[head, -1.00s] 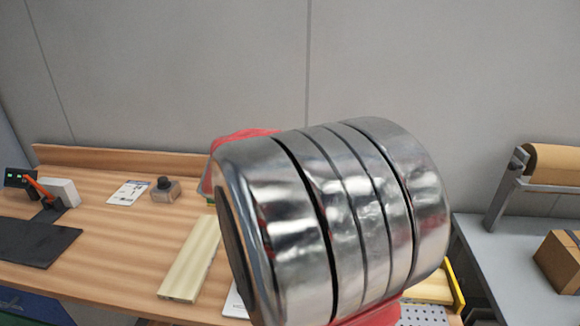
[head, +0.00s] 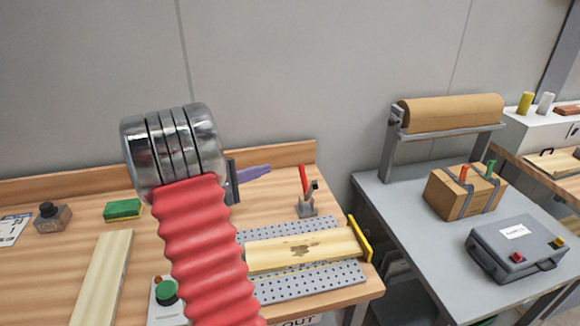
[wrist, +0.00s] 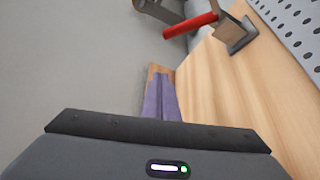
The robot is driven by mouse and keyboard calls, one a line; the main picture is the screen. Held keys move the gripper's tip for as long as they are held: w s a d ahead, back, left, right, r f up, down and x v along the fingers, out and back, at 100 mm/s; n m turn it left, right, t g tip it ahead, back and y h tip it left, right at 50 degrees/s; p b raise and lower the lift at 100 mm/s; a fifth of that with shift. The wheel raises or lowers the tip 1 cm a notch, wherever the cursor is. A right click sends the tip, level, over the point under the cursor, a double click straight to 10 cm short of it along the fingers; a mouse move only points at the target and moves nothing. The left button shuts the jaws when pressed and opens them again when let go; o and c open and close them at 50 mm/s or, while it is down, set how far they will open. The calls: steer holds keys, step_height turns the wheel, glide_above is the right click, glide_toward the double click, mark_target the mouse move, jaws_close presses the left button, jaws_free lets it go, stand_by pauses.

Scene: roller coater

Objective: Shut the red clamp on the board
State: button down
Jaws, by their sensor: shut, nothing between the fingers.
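The red clamp (head: 303,180) stands behind the board, at the back edge of the perforated plate. Its red handle points up and a dark arm rises beside it from a grey base. In the wrist view its red handle (wrist: 190,25) and base show at the top. The board (head: 275,252) is pale wood with a dark stain and lies on the plate. My gripper (head: 266,169) has purple fingers, shut and empty, pointing right, left of the clamp and apart from it. The fingers (wrist: 162,82) also show in the wrist view.
The perforated plate (head: 318,281) has a yellow end bar (head: 360,238) at its right. A green sponge (head: 123,210), a pale strip (head: 103,275) and a control box with a green button (head: 166,291) are on the bench. A low backboard (head: 290,157) runs behind.

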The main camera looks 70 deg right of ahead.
steer(key=x, duration=1)
steer(key=shift+s+a+r, duration=0.3)
steer(key=shift+s+a, duration=0.35)
steer(key=shift+a, duration=0.1)
steer(key=shift+s+a+r, duration=0.3)
steer(key=shift+s+a, duration=0.3)
steer(key=shift+a, duration=0.15)
